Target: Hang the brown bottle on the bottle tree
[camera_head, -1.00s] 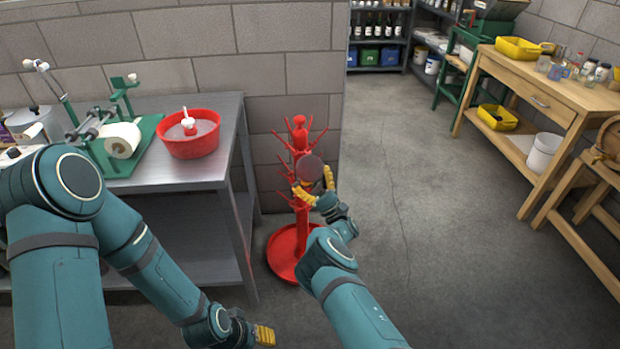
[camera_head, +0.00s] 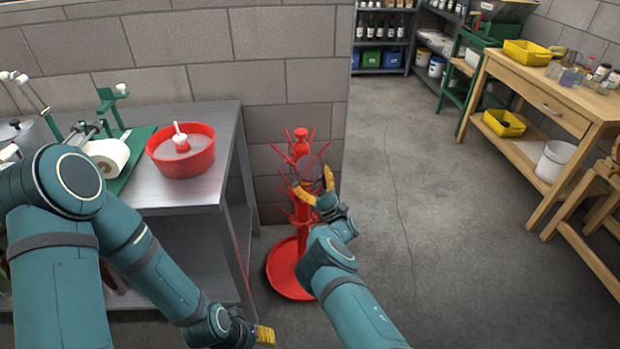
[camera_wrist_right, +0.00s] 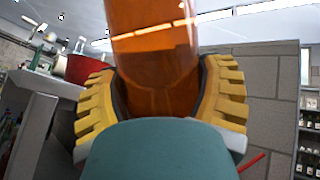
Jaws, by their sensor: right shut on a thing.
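The brown bottle (camera_wrist_right: 155,60) fills the middle of the right wrist view, clear amber-brown, between the yellow finger pads. My right gripper (camera_wrist_right: 163,90) is shut on it. In the head view the bottle (camera_head: 309,168) shows end-on as a dark round shape, and my right gripper (camera_head: 314,190) is around it. The red bottle tree (camera_head: 301,135) stands on the floor with its pegs and round base, directly behind the bottle in this view. Whether bottle and pegs touch is hidden. My left gripper (camera_head: 264,336) is low at the bottom edge, its fingers too small to judge.
A steel table (camera_head: 150,190) at the left holds a red basin (camera_head: 182,152) and a green labelling device (camera_head: 130,150). A block wall (camera_head: 250,60) stands behind the tree. A wooden bench (camera_head: 545,100) is at the right. The floor between is clear.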

